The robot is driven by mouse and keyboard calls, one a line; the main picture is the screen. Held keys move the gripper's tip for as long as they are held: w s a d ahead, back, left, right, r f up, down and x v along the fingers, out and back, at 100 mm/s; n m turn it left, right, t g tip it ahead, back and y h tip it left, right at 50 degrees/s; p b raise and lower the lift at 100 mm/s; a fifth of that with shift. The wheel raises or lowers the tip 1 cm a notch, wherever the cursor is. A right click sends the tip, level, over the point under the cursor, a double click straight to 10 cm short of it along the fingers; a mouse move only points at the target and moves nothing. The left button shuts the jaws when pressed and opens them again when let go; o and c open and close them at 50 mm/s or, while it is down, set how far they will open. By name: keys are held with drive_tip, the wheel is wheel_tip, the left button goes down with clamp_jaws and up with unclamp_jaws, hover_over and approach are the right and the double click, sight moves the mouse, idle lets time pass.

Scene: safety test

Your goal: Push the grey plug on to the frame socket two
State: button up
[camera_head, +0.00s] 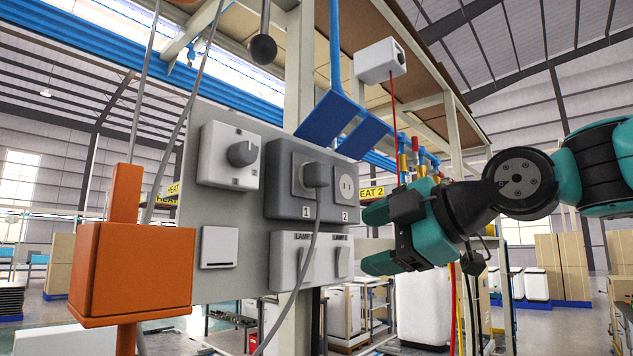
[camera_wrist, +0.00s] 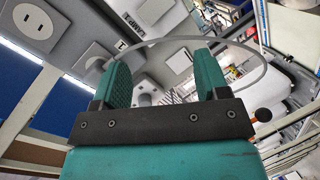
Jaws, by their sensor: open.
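The grey plug (camera_head: 316,175) sits in the socket marked 1 on the left of a dark grey double frame, and its grey cable hangs down. Socket two (camera_head: 345,188), round and white with bare holes, is to its right above the mark 2. The wrist view shows the open fingers (camera_wrist: 163,82) too.
Two lamp switches (camera_head: 341,262) sit below the sockets, and a rotary knob (camera_head: 242,153) is at the left of the panel (camera_head: 230,275). An orange box (camera_head: 133,270) stands in front at left. The cable (camera_head: 309,250) hangs across the lamp switch unit.

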sight(326, 173)
wheel_tip(326, 173, up, 11)
drive_tip(key=w+n+t+y, duration=0.1)
drive_tip(key=n+y, duration=0.1)
drive_tip(key=n, duration=0.3)
drive_tip(key=shift+w+a+f+t+y, duration=0.2)
drive_tip(key=shift+a+t+y, duration=0.1)
drive_tip(key=shift+a+p, duration=0.1)
drive_tip(key=shift+p, duration=0.25)
drive_tip(key=shift+p+x, duration=1.8)
drive_tip(key=shift+x, duration=2.65)
drive_tip(key=shift+f+b, duration=0.1)
drive_tip(key=shift+b, duration=0.5)
drive_tip(key=shift+c, duration=0.5)
drive_tip(key=c, duration=1.1)
drive_tip(key=shift+b+v, duration=2.15)
drive_tip(key=shift+v, duration=0.9)
